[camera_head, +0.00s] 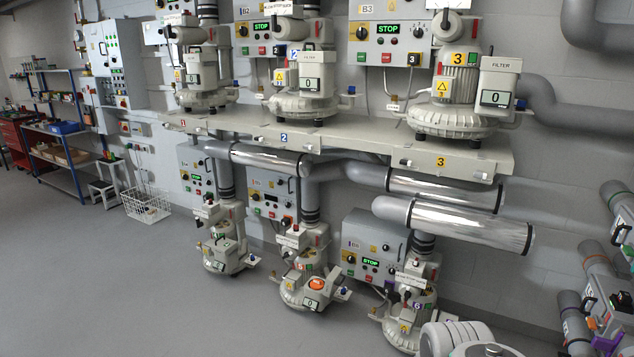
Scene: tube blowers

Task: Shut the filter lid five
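Blower five is the middle one of the lower row, with a grey control box (272,195) above it. Its small filter box (311,302) faces the front with a 0 on its display. An orange part (317,283) shows at the top of this box, so its top appears open. The lid itself is too small to tell apart clearly; a pale plate (334,274) stands just behind the orange part. My gripper is not in view; only white rounded parts of my arm show at the bottom right.
Blowers four (222,252) and six (410,308) stand on either side. Above is a shelf (350,138) with several larger blowers. Shiny pipes (470,222) run below it. Grey floor (150,290) is clear at the left; a white wire basket (147,207) stands farther back.

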